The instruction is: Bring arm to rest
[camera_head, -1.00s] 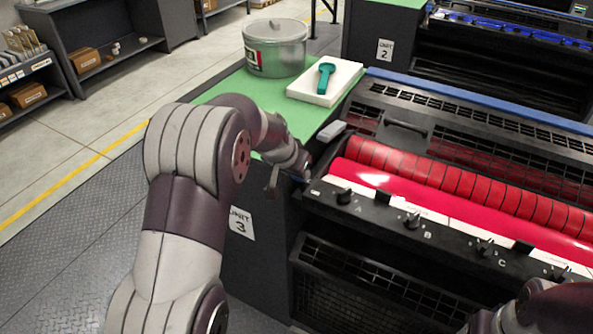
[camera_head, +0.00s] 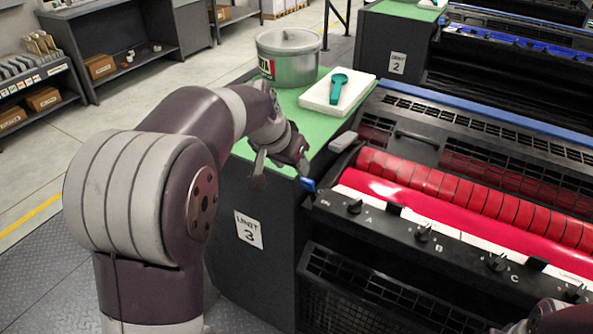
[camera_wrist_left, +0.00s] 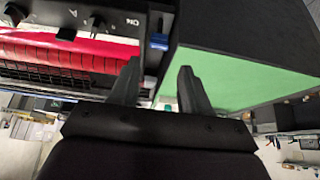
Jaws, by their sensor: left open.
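My left arm comes in from the left in the head view and is bent. Its gripper (camera_head: 283,174) is beside the near left corner of the machine marked Unit 3, next to the green-topped side cabinet (camera_head: 300,101). In the left wrist view my left gripper (camera_wrist_left: 158,80) has its two fingers apart with nothing between them. Part of my right arm (camera_head: 560,318) shows at the bottom right edge of the head view; its gripper cannot be made out.
The red ink roller (camera_head: 470,193) and a row of black knobs (camera_head: 422,233) lie right of my left gripper. A metal can (camera_head: 288,58) and a white tray (camera_head: 322,99) with a teal tool (camera_head: 338,88) stand on the green top. Open floor (camera_head: 40,214) lies left.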

